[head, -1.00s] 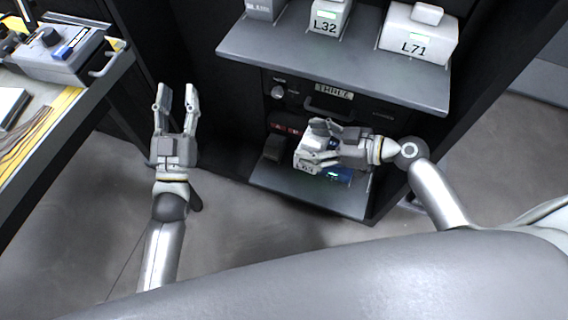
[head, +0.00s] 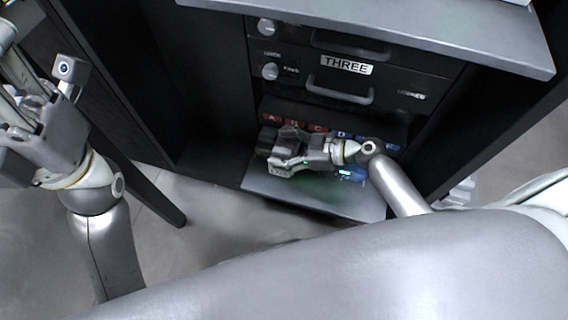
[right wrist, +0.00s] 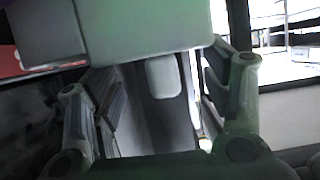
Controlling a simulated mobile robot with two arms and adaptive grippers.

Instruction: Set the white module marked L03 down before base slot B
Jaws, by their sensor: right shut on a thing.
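The white module (head: 279,171) is mostly hidden under my right gripper (head: 283,160) in the head view; its label is too small to read surely. The right gripper is shut on it, low over the lower shelf (head: 310,196). A large pale block face (right wrist: 110,32) fills the top of the right wrist view, ahead of the right gripper's fingers (right wrist: 160,100). The red B label (head: 293,122) is on the strip behind the gripper. Whether the module touches the shelf cannot be told. My left gripper (head: 40,85) is open and empty at far left.
A dark block (head: 267,140) stands left of the module, near label A (head: 270,117). A blue module (head: 350,174) with a green light is at right on the shelf. A drawer marked THREE (head: 346,65) and a grey upper shelf (head: 400,30) overhang. The shelf's front is bare.

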